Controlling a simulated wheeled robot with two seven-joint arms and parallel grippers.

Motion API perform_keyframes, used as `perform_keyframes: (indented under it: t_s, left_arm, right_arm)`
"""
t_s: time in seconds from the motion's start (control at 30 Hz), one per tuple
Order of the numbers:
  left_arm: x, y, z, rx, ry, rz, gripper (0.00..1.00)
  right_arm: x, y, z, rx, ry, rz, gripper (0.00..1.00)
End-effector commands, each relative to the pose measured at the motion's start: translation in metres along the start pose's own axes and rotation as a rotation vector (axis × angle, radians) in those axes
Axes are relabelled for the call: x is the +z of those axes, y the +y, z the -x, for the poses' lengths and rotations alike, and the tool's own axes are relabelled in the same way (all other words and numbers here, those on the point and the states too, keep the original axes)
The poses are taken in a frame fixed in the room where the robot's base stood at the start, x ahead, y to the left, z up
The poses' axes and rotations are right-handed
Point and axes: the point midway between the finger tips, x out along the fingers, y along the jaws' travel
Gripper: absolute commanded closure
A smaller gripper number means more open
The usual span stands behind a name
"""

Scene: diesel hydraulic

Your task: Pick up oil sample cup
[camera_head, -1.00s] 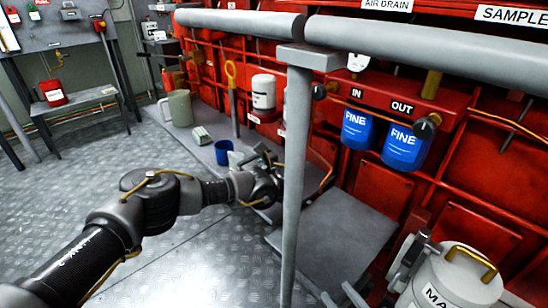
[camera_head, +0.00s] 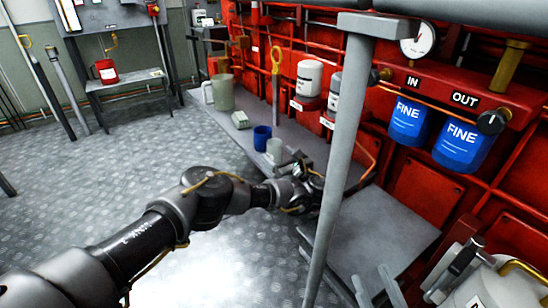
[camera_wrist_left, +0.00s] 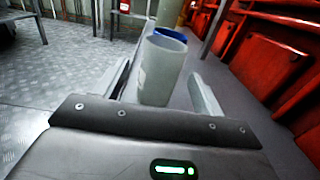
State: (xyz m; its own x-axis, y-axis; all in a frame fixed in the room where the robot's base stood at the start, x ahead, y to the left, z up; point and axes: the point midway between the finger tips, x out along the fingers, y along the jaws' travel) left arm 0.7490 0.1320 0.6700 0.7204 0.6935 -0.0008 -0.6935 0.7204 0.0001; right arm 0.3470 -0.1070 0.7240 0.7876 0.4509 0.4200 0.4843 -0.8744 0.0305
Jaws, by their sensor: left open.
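A pale grey, open-topped cup (camera_head: 275,151) stands on the grey ledge, partly hidden by my left gripper. In the left wrist view this cup (camera_wrist_left: 160,75) is upright between the two fingers, with gaps on both sides and a small label on its side. A blue cup (camera_head: 262,137) stands just beyond it; it also shows behind the grey cup in the left wrist view (camera_wrist_left: 172,35). My left gripper (camera_head: 290,166) is open and low at the ledge. My right gripper (camera_head: 375,284) shows only two separate pale fingers at the bottom edge, apparently empty.
A grey upright post (camera_head: 338,160) stands just right of my left gripper. A large pitcher (camera_head: 222,93) and a small pale block (camera_head: 240,119) sit farther along the ledge (camera_head: 206,122). Red machinery with blue filters (camera_head: 409,121) borders the right side.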

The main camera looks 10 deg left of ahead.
Motion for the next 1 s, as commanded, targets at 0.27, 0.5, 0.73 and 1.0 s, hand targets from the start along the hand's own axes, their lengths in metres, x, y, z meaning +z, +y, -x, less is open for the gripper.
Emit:
perform_keyframes:
  t_s: [0.27, 0.5, 0.73, 1.0]
  left_arm:
    - [-0.002, 0.001, -0.021, 0.004, 0.0, 0.001, 0.3]
    - [-0.001, 0.001, -0.049, 0.002, 0.001, 0.001, 0.3]
    - [0.001, 0.0, -0.051, 0.0, 0.001, 0.001, 0.3]
    - [0.001, 0.0, -0.051, 0.0, 0.001, 0.0, 0.62]
  right_arm:
    - [-0.007, 0.006, 0.001, 0.016, 0.085, 0.006, 0.64]
    - [-0.023, 0.015, 0.004, 0.044, 0.231, 0.018, 0.64]
    - [-0.026, 0.016, 0.004, 0.046, 0.245, 0.02, 0.64]
    - [-0.026, 0.015, 0.004, 0.046, 0.244, 0.02, 0.64]
